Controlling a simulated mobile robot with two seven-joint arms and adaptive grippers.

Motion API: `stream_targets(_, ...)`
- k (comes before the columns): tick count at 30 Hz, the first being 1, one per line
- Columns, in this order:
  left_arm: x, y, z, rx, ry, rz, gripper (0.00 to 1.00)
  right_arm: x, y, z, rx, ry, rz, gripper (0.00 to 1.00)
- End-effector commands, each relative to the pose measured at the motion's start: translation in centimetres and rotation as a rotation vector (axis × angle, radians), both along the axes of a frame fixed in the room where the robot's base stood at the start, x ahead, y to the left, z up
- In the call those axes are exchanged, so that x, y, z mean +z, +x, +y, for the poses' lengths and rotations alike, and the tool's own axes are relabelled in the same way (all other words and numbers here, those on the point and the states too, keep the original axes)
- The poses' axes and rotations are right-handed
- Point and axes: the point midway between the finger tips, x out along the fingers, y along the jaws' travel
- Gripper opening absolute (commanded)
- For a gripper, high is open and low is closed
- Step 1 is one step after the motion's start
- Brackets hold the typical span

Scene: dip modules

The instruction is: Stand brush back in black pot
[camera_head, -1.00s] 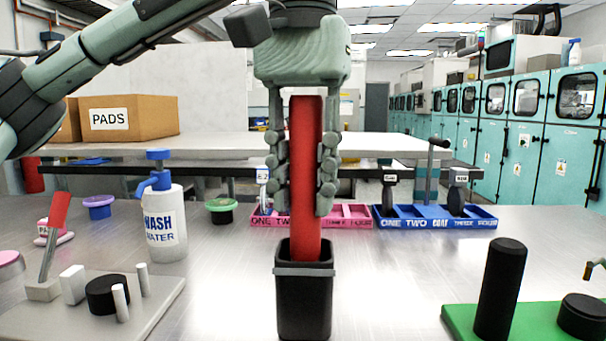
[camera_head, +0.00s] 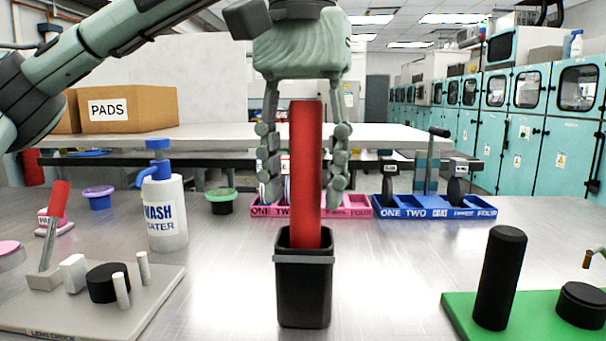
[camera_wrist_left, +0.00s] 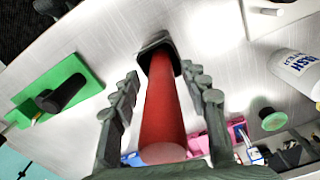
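The brush shows as a thick red handle (camera_head: 306,170), standing nearly upright with its lower end inside the black pot (camera_head: 303,290). Its bristle end is hidden in the pot. The pot, with a grey band near its rim, stands on the metal table. My left gripper (camera_head: 304,198) points down around the handle, with a gap between each finger and the handle. In the left wrist view the red handle (camera_wrist_left: 165,110) runs between the spread fingers into the pot (camera_wrist_left: 156,48). My right gripper is not in view.
A wash bottle (camera_head: 165,212) and a grey board (camera_head: 140,310) with several parts are at left. A green board (camera_head: 460,310) with black cylinders is at right. Pink (camera_head: 345,207) and blue (camera_head: 435,210) trays stand behind. Table around the pot is clear.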

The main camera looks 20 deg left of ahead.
Motion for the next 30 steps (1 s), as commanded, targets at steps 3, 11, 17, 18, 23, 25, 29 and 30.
stream_targets(3,0.0,0.0,0.0,0.000,0.000,0.000,0.51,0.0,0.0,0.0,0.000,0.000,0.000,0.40)
stream_targets(11,0.0,0.0,0.0,0.000,0.000,0.000,0.51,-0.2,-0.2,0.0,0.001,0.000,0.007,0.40)
stream_targets(17,1.1,0.0,0.0,0.001,0.000,-0.002,0.51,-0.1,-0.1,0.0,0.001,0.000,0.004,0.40)
stream_targets(18,1.6,0.0,0.0,0.001,0.001,-0.004,0.51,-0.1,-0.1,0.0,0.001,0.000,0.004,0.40)
stream_targets(23,4.8,0.0,0.0,0.004,0.000,-0.007,0.51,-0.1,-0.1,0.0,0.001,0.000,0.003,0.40)
stream_targets(25,6.2,0.0,-0.1,0.004,0.002,-0.006,0.51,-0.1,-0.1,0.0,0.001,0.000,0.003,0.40)
stream_targets(29,8.7,-0.1,-0.1,0.004,0.002,-0.006,0.51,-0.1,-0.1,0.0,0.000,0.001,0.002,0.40)
stream_targets(30,9.3,-0.1,-0.1,0.004,0.001,-0.006,0.51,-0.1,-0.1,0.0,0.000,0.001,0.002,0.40)
